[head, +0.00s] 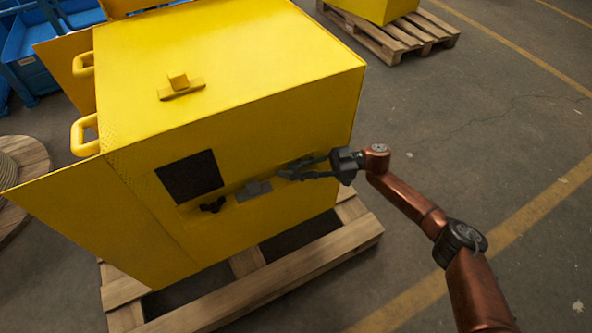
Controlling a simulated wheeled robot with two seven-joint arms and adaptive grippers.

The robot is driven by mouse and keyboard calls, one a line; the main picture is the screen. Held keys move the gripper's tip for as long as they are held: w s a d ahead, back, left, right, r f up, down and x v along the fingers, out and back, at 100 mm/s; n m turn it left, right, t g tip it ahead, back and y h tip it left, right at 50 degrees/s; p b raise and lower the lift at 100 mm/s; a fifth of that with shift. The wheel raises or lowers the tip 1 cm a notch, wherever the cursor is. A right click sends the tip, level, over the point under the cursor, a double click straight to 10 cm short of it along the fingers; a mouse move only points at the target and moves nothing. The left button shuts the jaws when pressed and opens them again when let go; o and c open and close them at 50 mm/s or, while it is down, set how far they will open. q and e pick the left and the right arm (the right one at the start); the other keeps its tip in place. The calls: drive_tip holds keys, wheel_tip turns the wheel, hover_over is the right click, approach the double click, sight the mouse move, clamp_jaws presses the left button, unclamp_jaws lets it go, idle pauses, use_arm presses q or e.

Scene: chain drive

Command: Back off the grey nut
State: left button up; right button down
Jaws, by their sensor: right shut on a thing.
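My right gripper (287,172) reaches in from the right to the front face of the yellow machine housing (230,100). Its fingers are shut at the right end of the shallow recess in that face. The grey nut is mostly hidden between the fingers and too small to make out clearly. A grey block (254,190) sits in the recess just left of the fingertips. A small black part (212,205) is further left, below a dark square panel (190,177). My left gripper is not in view.
The housing stands on a wooden pallet (270,280). A yellow door or panel (85,215) sticks out on the left, with yellow handles (85,135) above it. Blue bins (30,50) and a cable reel (22,175) are at left. The floor at right is clear.

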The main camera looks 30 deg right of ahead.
drive_tip(key=shift+f, duration=0.15)
drive_tip(key=c, duration=2)
unclamp_jaws()
drive_tip(key=shift+o, duration=0.2)
